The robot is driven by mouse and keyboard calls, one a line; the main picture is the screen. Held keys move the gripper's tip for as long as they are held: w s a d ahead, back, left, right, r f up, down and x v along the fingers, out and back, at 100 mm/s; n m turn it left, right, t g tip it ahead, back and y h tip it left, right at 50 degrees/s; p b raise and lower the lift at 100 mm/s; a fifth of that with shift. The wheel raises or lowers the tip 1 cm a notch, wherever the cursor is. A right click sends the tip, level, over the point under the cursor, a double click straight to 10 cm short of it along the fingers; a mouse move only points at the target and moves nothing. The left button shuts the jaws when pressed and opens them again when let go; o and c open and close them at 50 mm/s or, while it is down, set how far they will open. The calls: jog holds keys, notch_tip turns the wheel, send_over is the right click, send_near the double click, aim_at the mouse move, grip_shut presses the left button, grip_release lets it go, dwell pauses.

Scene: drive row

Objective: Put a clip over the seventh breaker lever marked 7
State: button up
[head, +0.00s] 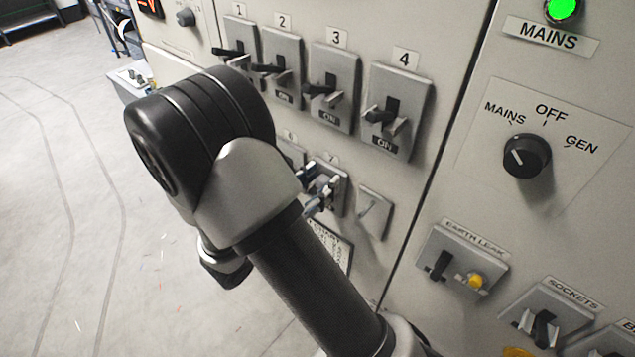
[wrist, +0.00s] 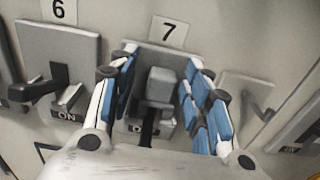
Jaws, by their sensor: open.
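Breaker 7 (wrist: 183,58) is a grey plate under a "7" label (wrist: 168,31); it also shows in the head view (head: 341,196), partly behind my gripper. My gripper (wrist: 162,62) is open, with one blue-padded finger on each side of the breaker's middle. Between the fingers is a grey block-shaped piece (wrist: 162,86), with a black stem (wrist: 149,128) below it. I cannot tell whether this block is a clip or the lever's own end. The fingers look apart from it. The ON label below is partly covered.
Breaker 6 (wrist: 84,48) with its black lever (wrist: 35,90) is close on the left. A smaller switch plate (wrist: 245,92) is close on the right. Breaker 4 (head: 412,88) is above. A side table (head: 127,82) with small items stands at the far left.

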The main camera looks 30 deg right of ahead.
jog(key=p+v, duration=0.2)
jog(key=v, duration=0.9)
jog(key=s+d+r+m+g+y, duration=0.3)
jog(key=s+m+g+y, duration=0.1)
jog(key=s+m, duration=0.2)
jog(key=s+d+r+m+g+y, duration=0.2)
jog(key=s+m+g+y, duration=0.2)
jog(key=s+m, duration=0.3)
jog(key=s+a+r+m+t+y, duration=0.2)
jog(key=a+r+m+t+y, duration=0.4)
jog(key=m+y, duration=0.3)
jog(key=shift+s+a+r+t, duration=0.3)
jog(key=shift+s+a, duration=0.1)
jog(key=shift+a, duration=0.15)
jog(key=shift+w, duration=0.1)
